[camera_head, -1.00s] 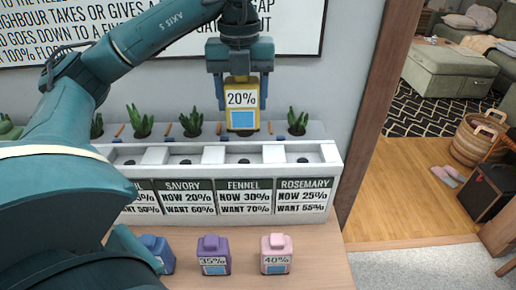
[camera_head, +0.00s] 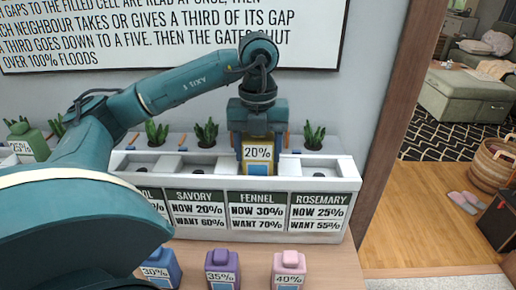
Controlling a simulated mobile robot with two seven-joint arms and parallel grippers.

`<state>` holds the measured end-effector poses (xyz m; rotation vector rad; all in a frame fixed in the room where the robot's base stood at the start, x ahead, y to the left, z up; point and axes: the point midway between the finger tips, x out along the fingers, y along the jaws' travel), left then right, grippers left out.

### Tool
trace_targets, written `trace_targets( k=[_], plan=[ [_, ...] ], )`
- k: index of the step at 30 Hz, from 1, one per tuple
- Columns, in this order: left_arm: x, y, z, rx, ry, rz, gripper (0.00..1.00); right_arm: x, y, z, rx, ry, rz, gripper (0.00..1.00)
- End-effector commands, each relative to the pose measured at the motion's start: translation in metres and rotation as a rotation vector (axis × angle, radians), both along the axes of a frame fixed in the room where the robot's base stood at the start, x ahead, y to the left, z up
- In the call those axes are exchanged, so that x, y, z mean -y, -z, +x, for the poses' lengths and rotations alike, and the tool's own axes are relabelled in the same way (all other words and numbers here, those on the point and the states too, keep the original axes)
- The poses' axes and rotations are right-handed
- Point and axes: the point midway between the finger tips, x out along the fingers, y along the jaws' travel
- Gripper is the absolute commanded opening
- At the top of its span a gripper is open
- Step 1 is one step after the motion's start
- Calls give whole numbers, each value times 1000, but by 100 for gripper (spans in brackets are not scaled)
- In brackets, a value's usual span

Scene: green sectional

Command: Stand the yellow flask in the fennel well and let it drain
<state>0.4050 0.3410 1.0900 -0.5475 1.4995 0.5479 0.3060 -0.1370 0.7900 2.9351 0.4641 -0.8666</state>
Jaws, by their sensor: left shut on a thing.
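The yellow flask (camera_head: 257,173), labelled 20%, is upright in my left gripper (camera_head: 257,135), which is shut on it. The flask is at the fennel well of the white planter (camera_head: 193,208), above the card (camera_head: 256,210) reading "FENNEL NOW 30% WANT 70%". Its lower part is at the well; I cannot tell whether it touches the bottom. My right gripper is not in view.
Blue (camera_head: 160,270), purple (camera_head: 222,268) and pink (camera_head: 289,268) flasks stand on the wooden table in front. A green flask (camera_head: 28,140) stands at the far left. Seedlings line the back. The savory (camera_head: 183,165) and rosemary (camera_head: 318,168) wells are empty.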

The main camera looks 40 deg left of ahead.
Motion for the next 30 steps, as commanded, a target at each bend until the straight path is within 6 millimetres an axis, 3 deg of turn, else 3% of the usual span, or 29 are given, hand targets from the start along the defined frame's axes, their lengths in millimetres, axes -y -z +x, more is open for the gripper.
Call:
trace_targets(
  k=[3, 4, 11, 22, 26, 30],
  plan=[
    [0, 4, 0, 0, 0, 0, 31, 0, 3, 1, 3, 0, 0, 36],
    [0, 3, 0, 0, 0, 0, 61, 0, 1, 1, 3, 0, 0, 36],
    [0, 3, 0, -1, 0, -1, 80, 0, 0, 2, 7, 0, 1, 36],
    [0, -6, 1, 3, 0, -2, 81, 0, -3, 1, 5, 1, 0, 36],
    [0, -29, 1, 4, -1, -2, 81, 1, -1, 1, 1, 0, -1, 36],
    [0, -67, 1, 6, -2, 0, 81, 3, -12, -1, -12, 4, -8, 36]
  ],
)
